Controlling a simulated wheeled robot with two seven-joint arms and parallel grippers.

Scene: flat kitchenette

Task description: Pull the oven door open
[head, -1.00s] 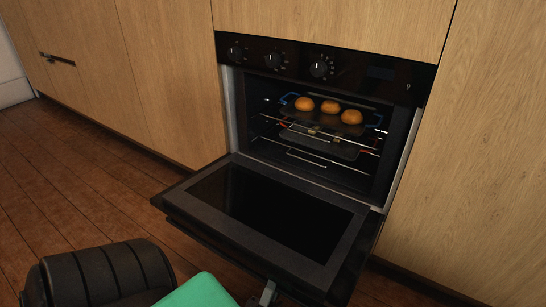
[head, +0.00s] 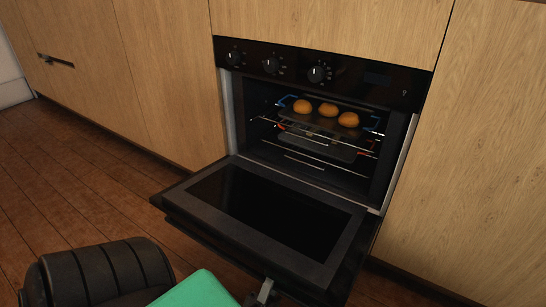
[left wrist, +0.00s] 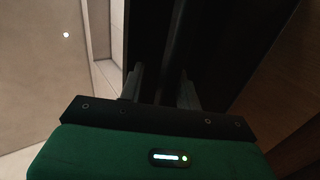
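The oven (head: 375,80) has a black control panel with knobs. Its door (head: 325,239) is swung far down, tilted close to level, and the lit inside shows. My left gripper (head: 264,292) is at the door's front edge, near the bottom of the head view; the door partly hides it. In the left wrist view its two fingers (left wrist: 160,88) stand apart with a dark bar-like part between them. I cannot tell whether they press on it. My right gripper is not in view.
Three orange-brown round items (head: 328,109) sit on a tray on the oven's upper rack. Wooden cabinet fronts (head: 170,70) flank the oven. The wooden floor (head: 70,180) to the left of the door is clear.

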